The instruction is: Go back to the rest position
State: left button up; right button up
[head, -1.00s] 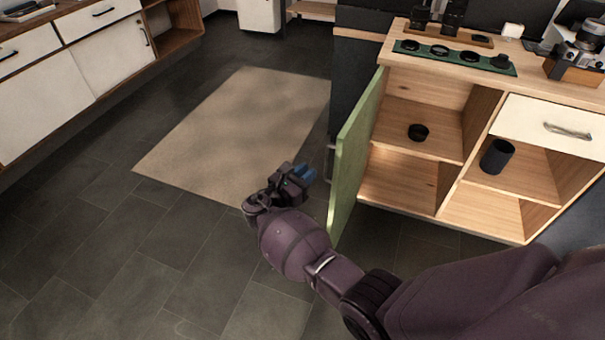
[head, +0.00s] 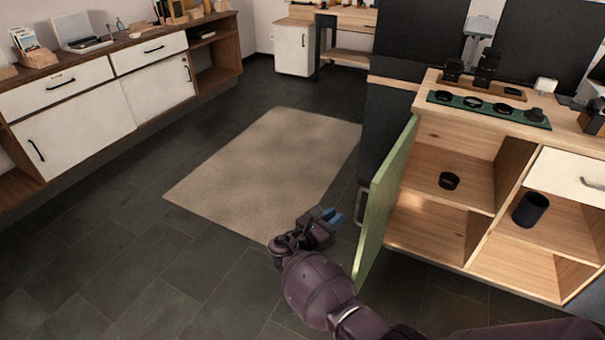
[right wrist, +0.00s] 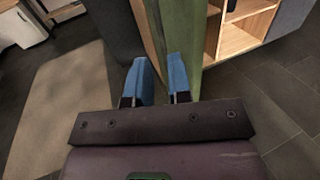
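My right gripper (head: 334,217) is in the head view, low and left of the open green cabinet door (head: 385,205). In the right wrist view its two blue fingertips (right wrist: 158,78) stand apart with nothing between them. The edge of the green door (right wrist: 183,38) shows just beyond the fingertips; I cannot tell whether they touch it. My left gripper is not in view.
The wooden cabinet (head: 440,235) stands at right, with a black ring (head: 449,181) and a dark cup (head: 530,209) on its shelves. A green mat (head: 489,109) with lens parts lies on top. A beige rug (head: 270,165) and open dark floor lie left; white-fronted cabinets (head: 70,125) line the far left.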

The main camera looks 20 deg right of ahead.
jog(key=w+a+r+m+t+y, duration=0.1)
jog(key=w+a+m+t+y, duration=0.35)
jog(key=m+y, duration=0.35)
jog(key=s+a+r+m+t+y+p, duration=0.1)
jog(key=s+r+m+y+p, duration=0.1)
jog(key=s+m+y, duration=0.4)
jog(key=s+a+r+m+t+y+p, duration=0.1)
jog(key=s+r+m+t+y+p, duration=0.15)
jog(key=s, duration=0.55)
pick_arm(q)
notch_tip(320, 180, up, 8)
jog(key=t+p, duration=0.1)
jog(key=p, duration=0.3)
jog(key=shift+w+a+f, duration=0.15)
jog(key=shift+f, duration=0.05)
pick_arm(e)
jog(key=s+d+f+m+g, duration=0.1)
jog(key=s+d, duration=0.1)
jog(key=s, duration=0.7)
jog(key=s+d+f+m+g, duration=0.1)
jog(key=s+d+m, duration=0.1)
jog(key=s, duration=0.8)
jog(key=s+d+m+g, duration=0.1)
jog(key=s+d+g, duration=0.1)
jog(key=s, duration=0.8)
jog(key=shift+s+d+f+m, duration=0.2)
jog(key=shift+d+f+m, duration=0.15)
jog(key=shift+d+f, duration=0.05)
